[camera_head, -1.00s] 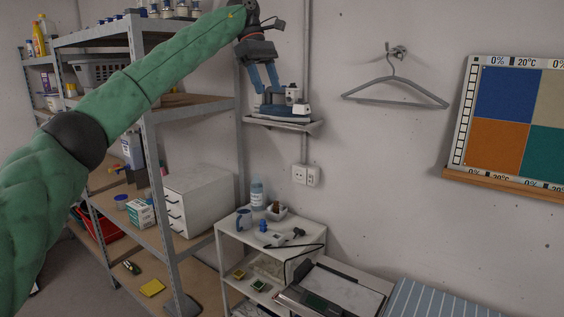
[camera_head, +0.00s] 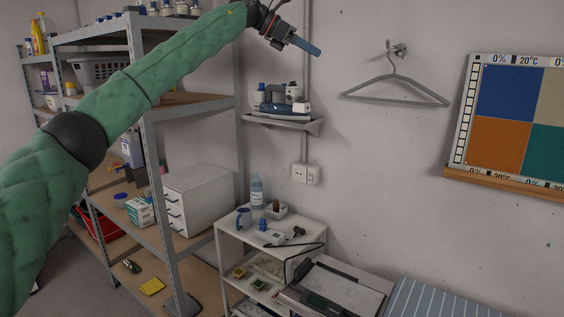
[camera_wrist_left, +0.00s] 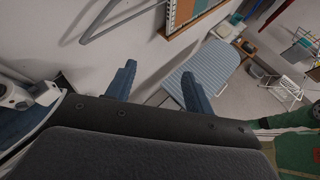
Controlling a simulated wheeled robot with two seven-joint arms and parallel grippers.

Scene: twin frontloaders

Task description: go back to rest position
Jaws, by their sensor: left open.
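My left gripper (camera_head: 311,46) is at the top of the head view, at the end of my green-sleeved left arm. It points right and slightly down, in front of the bare wall. In the left wrist view its two blue fingers (camera_wrist_left: 158,84) stand apart with nothing between them. The gripper is above the small wall shelf (camera_head: 282,122) and apart from it. A dark and white iron (camera_head: 284,107) stands on that shelf. My right gripper does not show.
A clothes hanger (camera_head: 393,92) hangs on the wall to the right. A metal shelving unit (camera_head: 150,150) stands behind my left arm. A white cart (camera_head: 232,240) and a striped ironing board (camera_head: 440,300) are below. The board also shows in the left wrist view (camera_wrist_left: 215,62).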

